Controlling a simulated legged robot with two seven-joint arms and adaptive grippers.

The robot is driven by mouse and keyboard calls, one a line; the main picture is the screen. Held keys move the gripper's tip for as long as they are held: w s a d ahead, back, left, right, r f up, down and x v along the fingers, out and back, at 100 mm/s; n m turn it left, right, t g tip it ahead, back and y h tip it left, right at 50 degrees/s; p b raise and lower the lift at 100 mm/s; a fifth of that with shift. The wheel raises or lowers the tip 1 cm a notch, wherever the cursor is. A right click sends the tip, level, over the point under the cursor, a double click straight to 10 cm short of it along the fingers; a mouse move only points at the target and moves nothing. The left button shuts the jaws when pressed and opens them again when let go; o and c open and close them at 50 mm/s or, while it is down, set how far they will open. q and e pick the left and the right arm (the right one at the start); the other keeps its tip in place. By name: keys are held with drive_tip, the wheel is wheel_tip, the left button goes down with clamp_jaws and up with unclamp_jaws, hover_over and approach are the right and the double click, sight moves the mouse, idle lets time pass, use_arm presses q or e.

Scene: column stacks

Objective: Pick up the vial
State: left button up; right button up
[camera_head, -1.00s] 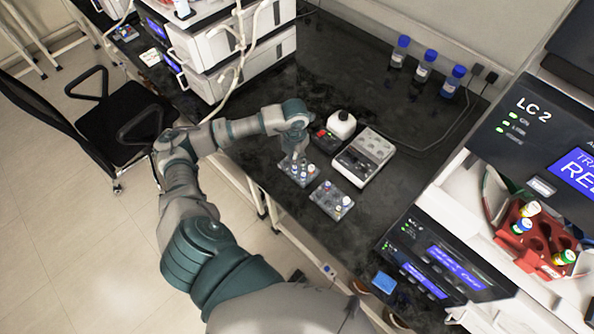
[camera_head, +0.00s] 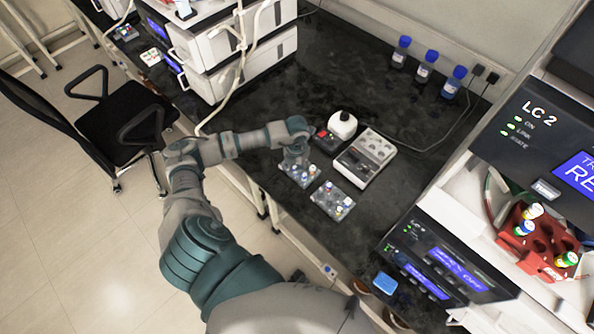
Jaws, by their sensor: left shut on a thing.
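My left gripper (camera_head: 294,160) points down over a small clear vial rack (camera_head: 289,180) on the black bench. It is shut on a vial at this rack; the fingers hide most of that vial, and I cannot tell whether it is clear of its slot. Several small vials with coloured caps stand in the rack, around the fingertips. A second clear rack (camera_head: 326,205), with a few capped vials, lies just to the right and nearer. My right gripper is not in view.
Three blue-capped bottles (camera_head: 426,66) stand at the back. A red vial holder (camera_head: 540,240) sits in the LC 2 instrument at right. Stacked white instruments (camera_head: 245,60) stand at left.

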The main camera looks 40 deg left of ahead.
sight(294, 168)
use_arm(q)
drive_tip(key=shift+a+f, duration=0.15)
drive_tip(key=shift+a, duration=0.2)
drive_tip(key=shift+c, duration=0.7)
drive_tip(key=shift+d+r, duration=0.15)
drive_tip(key=shift+r, duration=0.35)
clamp_jaws()
drive_tip(key=r, duration=0.2)
drive_tip(key=shift+s+r, duration=0.25)
drive_tip(key=shift+r, duration=0.15)
drive_tip(key=s+a, duration=0.1)
drive_tip(key=s, duration=0.6)
drive_tip(key=s+a+r+b, duration=0.1)
drive_tip(key=s+a, duration=0.1)
drive_tip(key=s, duration=0.6)
drive_tip(key=shift+a+r, duration=0.2)
drive_tip(key=shift+a, duration=0.1)
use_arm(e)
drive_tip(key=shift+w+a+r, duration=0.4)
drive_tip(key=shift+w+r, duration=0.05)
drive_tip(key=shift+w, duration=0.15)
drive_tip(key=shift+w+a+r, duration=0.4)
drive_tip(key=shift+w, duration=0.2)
use_arm(q)
drive_tip(key=shift+c, duration=0.7)
unclamp_jaws()
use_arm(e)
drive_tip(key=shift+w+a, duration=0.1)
use_arm(q)
drive_tip(key=o, duration=1.5)
